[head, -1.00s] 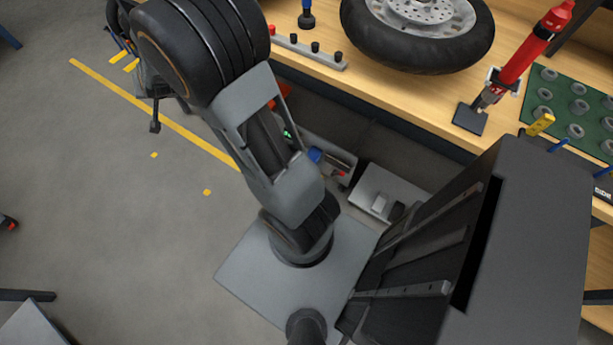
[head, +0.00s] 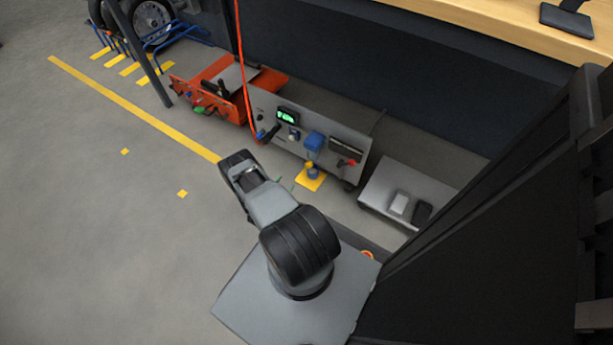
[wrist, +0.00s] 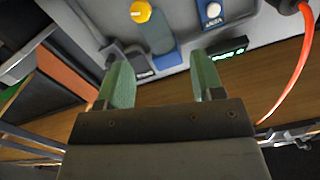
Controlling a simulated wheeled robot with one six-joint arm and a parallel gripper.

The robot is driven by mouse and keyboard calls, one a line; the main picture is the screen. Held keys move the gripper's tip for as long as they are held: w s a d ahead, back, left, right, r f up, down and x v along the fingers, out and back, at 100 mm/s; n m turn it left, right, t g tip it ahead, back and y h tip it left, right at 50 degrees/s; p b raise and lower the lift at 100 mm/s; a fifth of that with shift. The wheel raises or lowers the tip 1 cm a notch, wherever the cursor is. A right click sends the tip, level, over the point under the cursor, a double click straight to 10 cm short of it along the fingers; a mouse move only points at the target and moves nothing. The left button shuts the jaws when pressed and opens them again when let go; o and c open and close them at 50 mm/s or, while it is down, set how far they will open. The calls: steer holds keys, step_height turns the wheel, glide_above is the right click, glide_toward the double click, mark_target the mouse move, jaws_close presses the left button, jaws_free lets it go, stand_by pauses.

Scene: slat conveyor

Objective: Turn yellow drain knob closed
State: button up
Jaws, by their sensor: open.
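The yellow drain knob (wrist: 140,11) shows at the top of the wrist view, at the end of a grey-blue bowl with a blue cap (wrist: 165,62). In the head view my arm hides most of the gripper.
A lit green display (head: 287,116) and a red-handled part (head: 350,163) are on the panel. A red hose (wrist: 300,65) hangs close by on the right of the wrist view. An orange unit (head: 220,88) stands left of the machine.

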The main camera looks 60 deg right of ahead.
mark_target(308, 167)
steer(key=shift+g+h, duration=0.3)
steer(key=shift+g, duration=0.1)
steer(key=s+d+b, duration=0.1)
steer(key=d, duration=0.2)
steer(key=d+f+b, duration=0.1)
steer(key=d+b, duration=0.1)
steer(key=d, duration=0.2)
steer(key=s+d+f+b, duration=0.1)
steer(key=d, duration=0.3)
steer(key=shift+s+d+f, duration=0.15)
steer(key=shift+s, duration=0.15)
steer(key=shift+d+b, duration=0.4)
steer(key=shift+d, duration=0.6)
steer(key=c, duration=0.9)
